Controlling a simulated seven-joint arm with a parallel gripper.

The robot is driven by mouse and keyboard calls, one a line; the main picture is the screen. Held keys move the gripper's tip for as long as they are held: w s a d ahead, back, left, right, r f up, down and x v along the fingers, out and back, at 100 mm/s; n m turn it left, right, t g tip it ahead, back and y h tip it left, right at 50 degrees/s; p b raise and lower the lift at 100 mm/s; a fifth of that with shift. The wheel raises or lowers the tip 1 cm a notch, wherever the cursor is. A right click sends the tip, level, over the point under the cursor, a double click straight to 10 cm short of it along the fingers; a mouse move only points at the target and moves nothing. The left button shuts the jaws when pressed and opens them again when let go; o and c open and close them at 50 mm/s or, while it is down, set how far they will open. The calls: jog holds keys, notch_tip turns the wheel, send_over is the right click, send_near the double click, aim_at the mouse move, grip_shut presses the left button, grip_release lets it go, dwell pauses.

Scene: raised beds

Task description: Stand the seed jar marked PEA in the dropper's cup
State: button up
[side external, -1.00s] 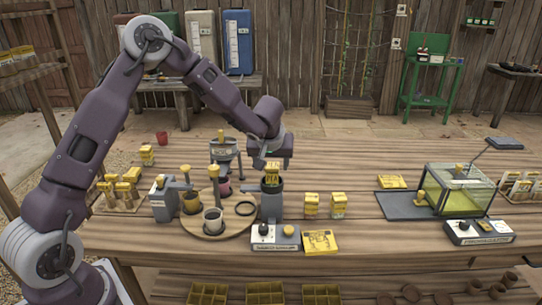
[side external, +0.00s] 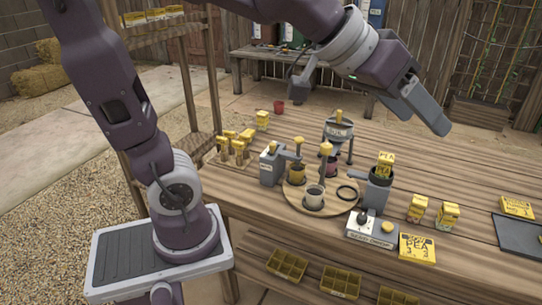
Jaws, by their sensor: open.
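The yellow-topped seed jar marked PEA (side external: 386,159) stands roughly upright in the dark grey dropper's cup (side external: 379,193). Its lower part is hidden inside the cup. The dropper's control box (side external: 368,231), with a black knob and a yellow button, sits in front of the cup. My gripper (side external: 437,122) is open and empty, above and to the right of the jar and clear of it.
A yellow card reading PEA 3 (side external: 417,247) lies right of the control box. Two yellow packets or jars (side external: 432,212) stand to the right. A round wooden board (side external: 318,203) with cups and a black ring is to the left. A funnel stand (side external: 338,133) is behind.

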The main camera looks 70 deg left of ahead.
jog(key=s+a+f+g+y, duration=0.1)
jog(key=s+a+f, duration=0.3)
jog(key=s, duration=0.5)
jog(key=s+a+f+g+y, duration=0.2)
jog(key=s+a+f+g, duration=0.1)
jog(key=s, duration=0.7)
jog(key=shift+s+a+f, duration=0.15)
jog(key=shift+a+f, duration=0.4)
jog(key=shift+f, duration=0.25)
